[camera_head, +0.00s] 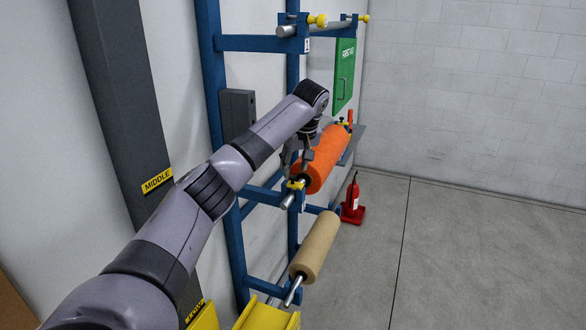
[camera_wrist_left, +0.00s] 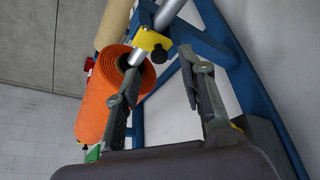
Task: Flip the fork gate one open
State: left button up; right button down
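A small yellow gate (camera_head: 295,184) sits over the near end of the shaft of the orange roll (camera_head: 325,160), on a blue fork of the rack. The gate (camera_wrist_left: 150,38) also shows in the left wrist view, lying across the metal shaft, so it looks shut. My left gripper (camera_head: 297,163) hangs just above this gate, beside the near end of the roll. In the left wrist view my left gripper (camera_wrist_left: 163,72) has its fingers apart, empty, with the gate beyond the tips. My right gripper is not in view.
The blue rack (camera_head: 225,180) holds a bare shaft with yellow gates (camera_head: 317,20) above and a tan roll (camera_head: 315,245) below. A green first-aid box (camera_head: 344,77) hangs behind. A fire extinguisher (camera_head: 352,195) stands on the floor. Floor to the right is clear.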

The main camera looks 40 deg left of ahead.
aim_at(293, 176)
pick_arm(q)
jog(key=shift+p+x, duration=0.55)
jog(key=shift+x, duration=1.55)
jog(key=shift+c, duration=0.2)
grip_shut()
